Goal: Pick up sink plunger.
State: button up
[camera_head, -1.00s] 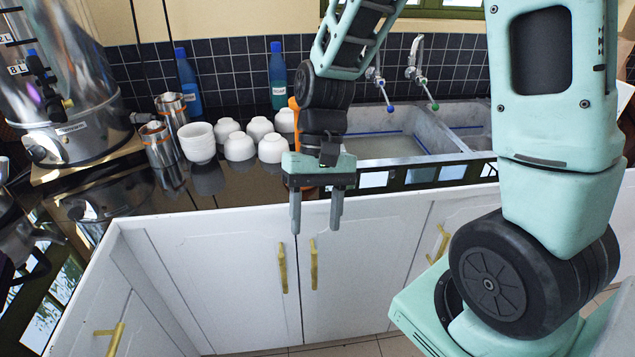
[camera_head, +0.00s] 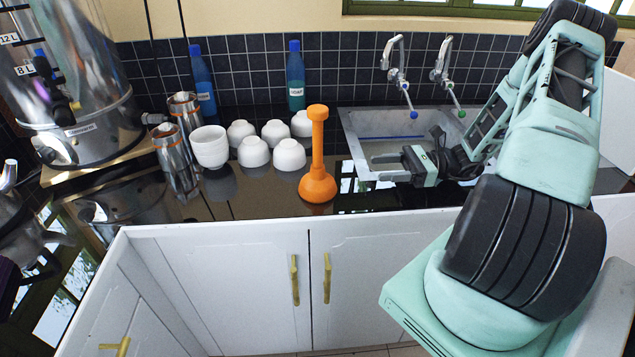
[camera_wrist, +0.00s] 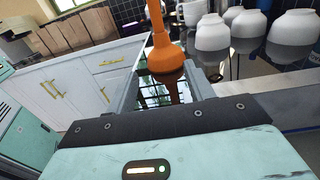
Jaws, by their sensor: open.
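An orange sink plunger (camera_head: 318,165) stands upright on the dark glossy counter, cup down and handle up, left of the sink. In the wrist view the plunger (camera_wrist: 164,52) shows ahead, its cup in line with the gap between the fingers and its handle top cut off. My gripper (camera_head: 378,168) is to the right of the plunger, over the sink's left side, with its fingers pointing left toward it. The fingers are apart and nothing is between them. In the wrist view my gripper (camera_wrist: 160,88) is also open.
Several white bowls (camera_head: 254,152) stand upside down just left of the plunger, with a stack (camera_head: 209,148) beside metal cups (camera_head: 172,150). Two blue bottles, one here (camera_head: 295,78), stand behind. The sink (camera_head: 350,125) with two taps lies behind my gripper.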

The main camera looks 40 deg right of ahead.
aim_at(325, 173)
jog(key=p+x, duration=0.2)
jog(key=x, duration=0.8)
jog(key=shift+r+p, duration=0.1)
jog(key=shift+p, duration=0.25)
jog(key=p+x, duration=0.2)
jog(key=x, duration=0.3)
jog(key=shift+w+a, duration=0.25)
jog(key=shift+w, duration=0.05)
jog(key=shift+w+a+f, duration=0.2)
jog(key=shift+a+f, duration=0.1)
jog(key=c, duration=0.8)
